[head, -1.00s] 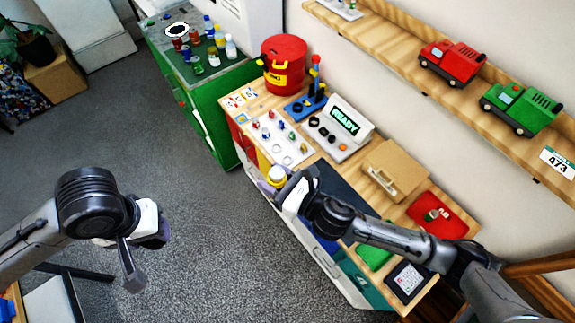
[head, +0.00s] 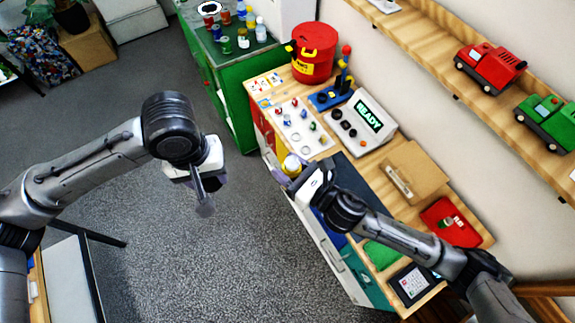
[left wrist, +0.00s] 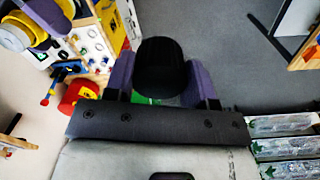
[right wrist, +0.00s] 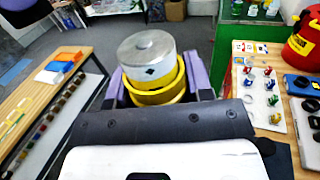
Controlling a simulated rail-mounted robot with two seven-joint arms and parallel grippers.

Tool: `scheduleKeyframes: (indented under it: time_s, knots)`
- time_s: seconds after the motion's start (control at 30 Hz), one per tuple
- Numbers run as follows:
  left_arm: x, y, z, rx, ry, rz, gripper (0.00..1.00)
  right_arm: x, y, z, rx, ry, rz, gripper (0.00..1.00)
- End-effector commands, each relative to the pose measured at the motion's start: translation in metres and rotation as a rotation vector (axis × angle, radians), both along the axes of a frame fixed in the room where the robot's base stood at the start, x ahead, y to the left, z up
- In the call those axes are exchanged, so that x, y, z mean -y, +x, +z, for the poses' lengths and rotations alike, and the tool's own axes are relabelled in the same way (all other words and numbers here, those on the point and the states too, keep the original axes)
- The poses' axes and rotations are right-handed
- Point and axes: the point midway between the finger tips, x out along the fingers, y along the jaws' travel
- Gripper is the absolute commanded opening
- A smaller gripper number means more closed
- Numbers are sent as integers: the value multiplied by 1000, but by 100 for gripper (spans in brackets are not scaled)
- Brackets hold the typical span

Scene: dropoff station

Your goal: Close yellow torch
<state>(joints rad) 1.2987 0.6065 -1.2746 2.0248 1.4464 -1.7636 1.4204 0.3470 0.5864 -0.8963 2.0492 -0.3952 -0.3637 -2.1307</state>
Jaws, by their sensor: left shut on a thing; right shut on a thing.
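The yellow torch (head: 291,165) is in my right gripper (head: 284,176), beside the workbench's left edge. In the right wrist view the torch (right wrist: 155,92) shows a yellow ring with a silver cylinder (right wrist: 148,52) standing out of it. The purple fingers are shut on either side. My left gripper (head: 187,176) is over open floor, left of the torch and apart from it. In the left wrist view its purple fingers are shut on a black rounded piece (left wrist: 158,68), which looks like a torch cap. The torch (left wrist: 14,38) shows at that view's upper left.
The wooden workbench (head: 262,92) holds a sorting board (head: 297,128), a READY display box (head: 365,118), a red bin (head: 314,52) and a red tray (head: 440,212). A green cabinet (head: 238,110) stands behind. The floor between the grippers is clear.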

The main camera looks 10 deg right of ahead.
Motion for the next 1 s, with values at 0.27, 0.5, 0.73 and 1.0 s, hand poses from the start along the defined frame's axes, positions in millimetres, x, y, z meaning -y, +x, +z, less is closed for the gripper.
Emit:
scheduleKeyframes:
  time_s: [0.27,0.5,0.73,1.0]
  knots:
    - [94,22,20,-1,5,37,28,0,0,1,3,1,0,4]
    - [148,25,30,7,21,65,28,0,0,1,3,1,0,4]
    - [170,24,35,12,30,78,28,0,0,1,3,1,0,4]
    - [173,24,36,13,32,80,28,0,0,1,3,1,0,4]
